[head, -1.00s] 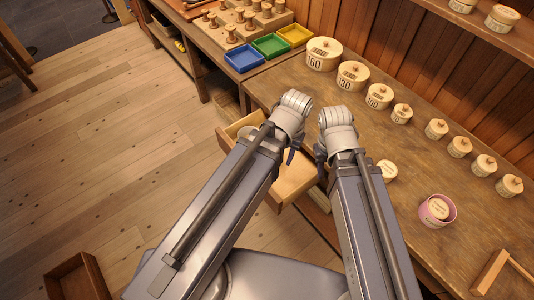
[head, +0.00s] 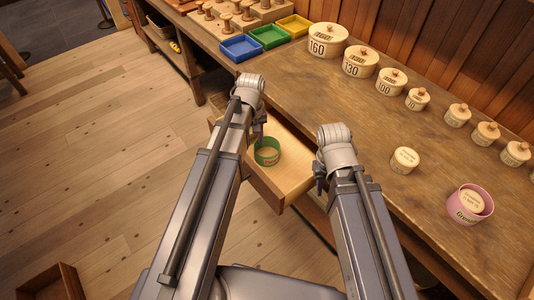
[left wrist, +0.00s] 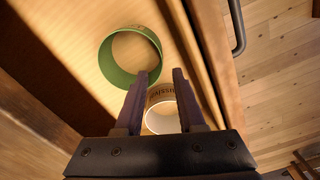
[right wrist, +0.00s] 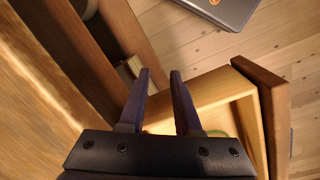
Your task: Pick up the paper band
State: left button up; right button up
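A green band (head: 267,159) stands in the open drawer (head: 295,180), and it also shows in the left wrist view (left wrist: 113,76). A smaller whitish band with dark lettering (left wrist: 160,95) lies close by in the left wrist view, partly behind my fingers. A pink band (head: 465,216) stands on the bench with a round cream piece inside. I cannot tell which is the paper band. My left gripper (left wrist: 157,74) is open above the drawer, pointing down near the green and whitish bands. My right gripper (right wrist: 160,73) is open and empty by the drawer's bench side.
Lidded round boxes (head: 327,41) stand in a row along the bench (head: 340,110). A round cream piece (head: 404,160) lies nearer the front. Blue (head: 240,47), green and yellow trays sit at the back. The drawer's wooden walls stand close around my left gripper.

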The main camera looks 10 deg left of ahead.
aim_at(255, 151)
pick_arm(q)
jog(key=shift+f+b, duration=0.7)
jog(key=shift+f, duration=0.3)
jog(key=shift+f, duration=0.1)
notch_tip(255, 151, down, 5)
jog(key=b, duration=0.5)
jog(key=shift+s, duration=0.1)
grip_shut()
